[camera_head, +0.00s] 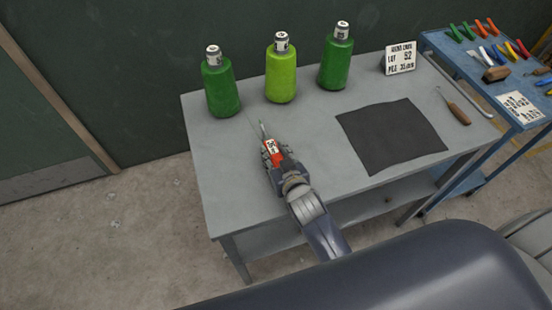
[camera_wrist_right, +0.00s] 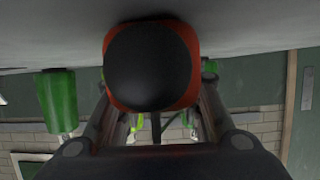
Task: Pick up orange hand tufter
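The orange hand tufter (camera_head: 271,147) has an orange-red body, a white label and a thin metal tip that points away towards the back of the grey table (camera_head: 222,180). My right gripper (camera_head: 272,158) is around its body, with a finger against each side. In the right wrist view the tufter's black round end with an orange rim (camera_wrist_right: 150,66) fills the space between the fingers and hides their tips. I cannot tell whether the tufter touches the tabletop. My left gripper is in neither view.
A blue bench (camera_head: 463,60) with several tools stands beyond. The table's left front is clear.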

